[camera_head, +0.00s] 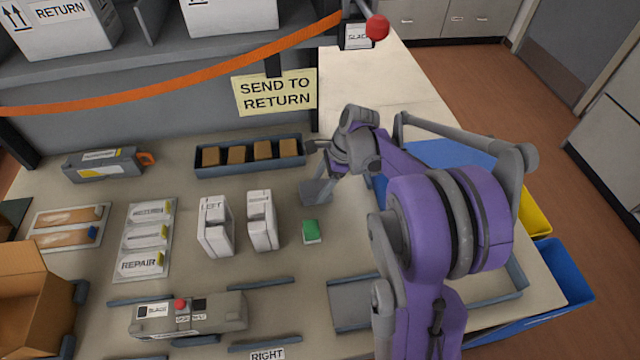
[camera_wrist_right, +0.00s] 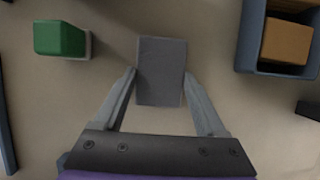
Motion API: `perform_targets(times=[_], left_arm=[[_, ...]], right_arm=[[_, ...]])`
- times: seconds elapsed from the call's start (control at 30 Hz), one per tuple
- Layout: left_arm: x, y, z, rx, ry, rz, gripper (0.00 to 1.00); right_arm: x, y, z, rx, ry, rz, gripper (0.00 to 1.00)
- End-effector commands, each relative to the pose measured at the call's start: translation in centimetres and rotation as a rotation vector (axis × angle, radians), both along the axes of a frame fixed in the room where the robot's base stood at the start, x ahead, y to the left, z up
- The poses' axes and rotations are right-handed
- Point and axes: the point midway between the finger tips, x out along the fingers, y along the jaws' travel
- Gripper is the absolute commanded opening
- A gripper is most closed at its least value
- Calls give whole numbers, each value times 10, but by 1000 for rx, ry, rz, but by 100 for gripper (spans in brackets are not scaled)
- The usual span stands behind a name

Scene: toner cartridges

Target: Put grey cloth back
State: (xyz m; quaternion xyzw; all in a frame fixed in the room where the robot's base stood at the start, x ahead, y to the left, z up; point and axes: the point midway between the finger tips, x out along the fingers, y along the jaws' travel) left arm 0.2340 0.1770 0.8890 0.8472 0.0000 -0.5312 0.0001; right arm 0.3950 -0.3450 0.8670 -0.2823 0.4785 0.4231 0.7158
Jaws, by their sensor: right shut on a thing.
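The grey cloth (camera_wrist_right: 161,70) is a small flat grey rectangle between the fingers of my right gripper (camera_wrist_right: 158,88) in the right wrist view. The fingers are shut on its two long sides. In the head view the cloth (camera_head: 315,190) shows just below the right gripper (camera_head: 322,172), right of the tray of brown blocks. I cannot tell whether the cloth touches the table. My left gripper is not in view.
A green block (camera_head: 311,231) stands close to the cloth. A dark tray (camera_head: 249,171) with several brown blocks lies behind. Two white cartridges (camera_head: 215,226) stand to the left. A grey toner unit (camera_head: 188,318) is at the front, and a blue bin (camera_head: 560,290) is at right.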

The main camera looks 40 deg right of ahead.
Motion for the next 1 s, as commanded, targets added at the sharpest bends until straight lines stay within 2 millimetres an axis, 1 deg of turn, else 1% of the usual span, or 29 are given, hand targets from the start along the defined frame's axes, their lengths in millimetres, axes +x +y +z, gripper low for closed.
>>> perform_targets(times=[0.03,0.07,0.1,0.17,0.2,0.43,0.5,0.57,0.67,0.9,1.0], left_arm=[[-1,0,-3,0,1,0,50],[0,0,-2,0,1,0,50],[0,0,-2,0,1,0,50],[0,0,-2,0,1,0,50],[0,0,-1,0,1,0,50],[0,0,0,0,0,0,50],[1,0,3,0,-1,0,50],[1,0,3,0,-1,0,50],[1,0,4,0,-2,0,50],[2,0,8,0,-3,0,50],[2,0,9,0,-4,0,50]], right_arm=[[0,0,-3,0,0,0,13],[0,0,-2,0,0,0,79],[0,0,-2,0,0,0,86],[0,0,-2,0,0,0,97],[0,0,-2,0,0,0,100],[0,0,0,0,0,0,100],[0,0,4,0,-1,0,100],[-1,-3,10,0,0,-1,100],[-5,-9,26,0,-1,-4,100],[-14,-27,75,0,0,-2,100],[-18,-33,91,-1,-1,-3,100]])
